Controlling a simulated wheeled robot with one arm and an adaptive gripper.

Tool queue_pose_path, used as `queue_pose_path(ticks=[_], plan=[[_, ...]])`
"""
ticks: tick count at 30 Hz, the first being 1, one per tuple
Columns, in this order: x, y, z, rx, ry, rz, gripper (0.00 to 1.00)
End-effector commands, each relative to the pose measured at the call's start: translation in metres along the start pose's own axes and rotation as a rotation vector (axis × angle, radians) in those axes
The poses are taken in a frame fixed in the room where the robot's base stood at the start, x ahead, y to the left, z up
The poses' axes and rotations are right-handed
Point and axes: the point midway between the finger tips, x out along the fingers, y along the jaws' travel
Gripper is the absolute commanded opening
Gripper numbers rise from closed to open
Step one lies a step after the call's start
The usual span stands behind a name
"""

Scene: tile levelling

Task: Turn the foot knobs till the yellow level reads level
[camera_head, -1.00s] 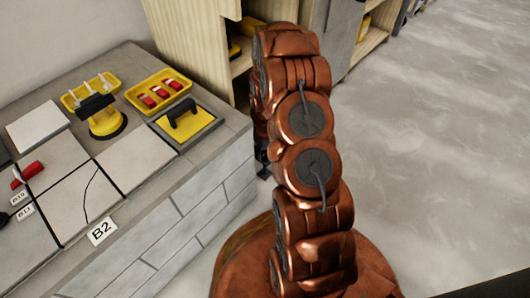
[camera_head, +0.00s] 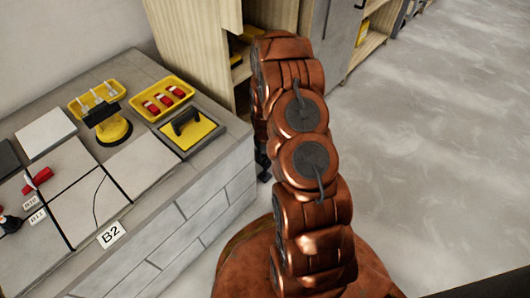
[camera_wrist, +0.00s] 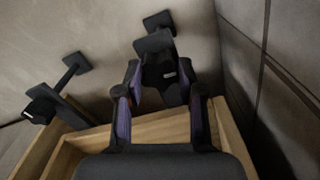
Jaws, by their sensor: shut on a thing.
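In the wrist view my gripper (camera_wrist: 162,88) has its two fingers closed around a black foot knob (camera_wrist: 165,90) with a small pale mark. A dark square pad on a short stem shows just beyond the knob. A second black foot (camera_wrist: 72,66) with a stem and square pad is at the left, apart from the fingers. Both feet are by a pale wooden frame (camera_wrist: 170,128). In the head view my arm hides most of the gripper. I cannot make out the yellow level in either view.
A grey block counter (camera_head: 190,225) at the left bears tiles, a yellow tray of red pieces (camera_head: 178,112), a yellow suction lifter (camera_head: 113,130) and a black-handled yellow float (camera_head: 200,133). Wooden shelving (camera_head: 205,40) stands behind my arm. Floor at the right (camera_head: 440,150) is clear.

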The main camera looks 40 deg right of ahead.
Motion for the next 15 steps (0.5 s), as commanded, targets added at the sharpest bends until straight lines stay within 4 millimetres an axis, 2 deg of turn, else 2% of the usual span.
queue_pose_path(ticks=[13,14,15], plan=[[0.0001,0.0009,-0.0006,0.023,0.003,0.001,0.03],[0.0001,0.0009,-0.0006,0.022,0.003,0.001,0.41],[0.0002,0.0009,-0.0006,0.022,0.003,0.001,0.45]])
